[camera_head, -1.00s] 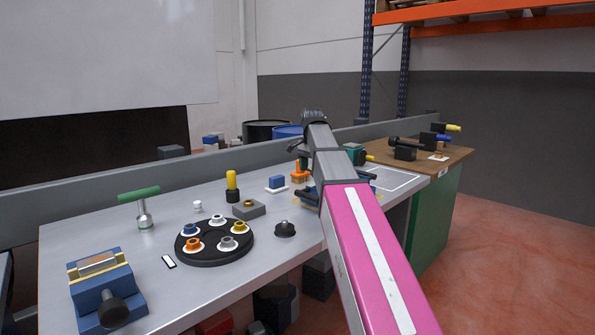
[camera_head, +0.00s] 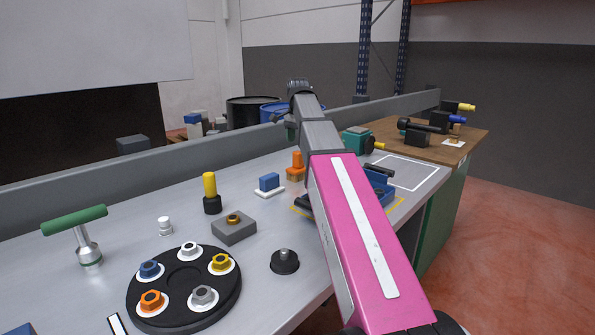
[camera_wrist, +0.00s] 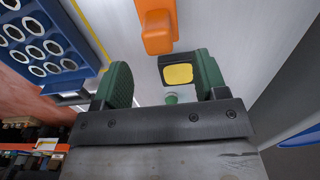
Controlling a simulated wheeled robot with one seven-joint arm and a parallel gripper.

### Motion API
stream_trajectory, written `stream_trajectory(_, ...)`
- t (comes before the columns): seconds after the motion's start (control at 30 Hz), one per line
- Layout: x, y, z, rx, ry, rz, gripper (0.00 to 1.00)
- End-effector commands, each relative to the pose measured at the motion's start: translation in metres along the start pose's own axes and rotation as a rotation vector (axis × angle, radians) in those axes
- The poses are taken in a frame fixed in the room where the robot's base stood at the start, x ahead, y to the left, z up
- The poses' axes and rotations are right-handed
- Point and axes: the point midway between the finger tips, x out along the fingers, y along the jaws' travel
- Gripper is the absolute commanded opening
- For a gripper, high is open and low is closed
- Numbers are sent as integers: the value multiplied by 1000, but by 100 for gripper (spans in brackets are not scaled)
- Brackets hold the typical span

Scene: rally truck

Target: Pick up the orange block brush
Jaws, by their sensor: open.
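The orange block brush (camera_head: 295,163) stands upright on the grey workbench (camera_head: 140,204), with a tan lower part, just left of my arm in the head view. In the wrist view the orange brush (camera_wrist: 156,25) shows at the top centre, beyond my fingertips and apart from them. My gripper (camera_wrist: 163,65) is open, its two green finger pads spread with nothing held. In the head view the gripper is mostly hidden by my own arm, above and behind the brush.
A blue rack with round holes (camera_wrist: 40,45) lies beside the brush. A dark block with a yellow face (camera_wrist: 178,73) shows between the fingers in the wrist view.

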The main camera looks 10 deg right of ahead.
Motion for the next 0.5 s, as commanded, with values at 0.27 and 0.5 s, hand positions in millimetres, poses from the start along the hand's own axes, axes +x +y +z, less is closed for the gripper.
stream_trajectory(0.27, 31, 0, 0, 0, 0, 0, 66)
stream_trajectory(0.5, 53, 2, 2, 0, -1, 1, 66)
